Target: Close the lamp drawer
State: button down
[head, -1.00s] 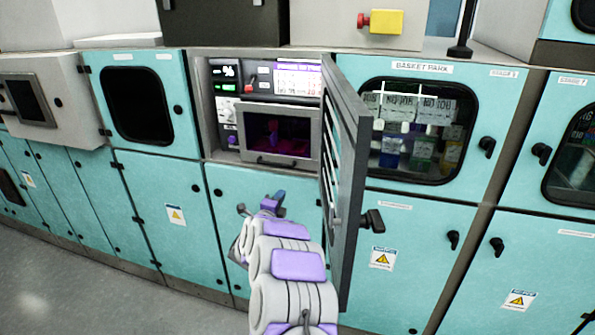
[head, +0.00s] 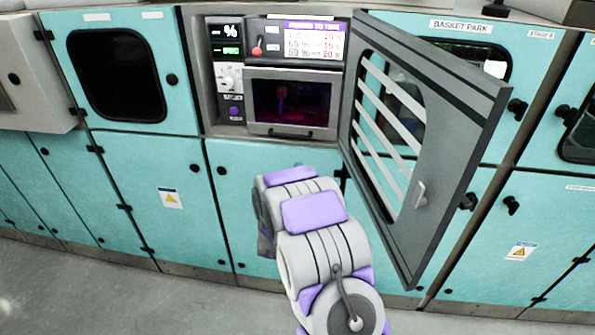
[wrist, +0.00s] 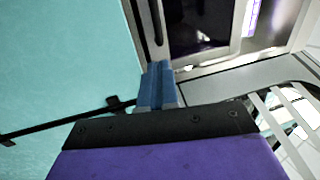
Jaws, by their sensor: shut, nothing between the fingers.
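The lamp drawer (head: 290,103) has a dark, glossy window front in a grey frame, with a dark bar handle along its lower edge. It sits in the open cabinet bay, and I cannot tell how far it stands out. In the wrist view the drawer (wrist: 200,25) is at the top, turned sideways, with its handle (wrist: 157,22) at its left edge. My gripper (wrist: 157,72) is shut and empty, its blue fingers just short of the drawer's handle side in the picture.
A grey slatted door (head: 440,145) hangs open just right of the bay and my arm; its slats also show in the wrist view (wrist: 285,115). A control panel (head: 230,75) is left of the drawer. Teal cabinets line both sides. Grey floor (head: 100,290) is free at lower left.

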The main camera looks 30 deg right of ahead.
jog(key=b, duration=0.2)
send_near(306, 138)
jog(key=f+x, duration=0.1)
jog(key=x, duration=0.4)
jog(key=shift+x, duration=1.1)
jog(key=shift+r, duration=0.15)
jog(key=x, duration=0.4)
jog(key=shift+f, duration=0.5)
jog(key=shift+a+r, duration=0.2)
jog(key=shift+r, duration=0.2)
jog(key=shift+d+r, duration=0.1)
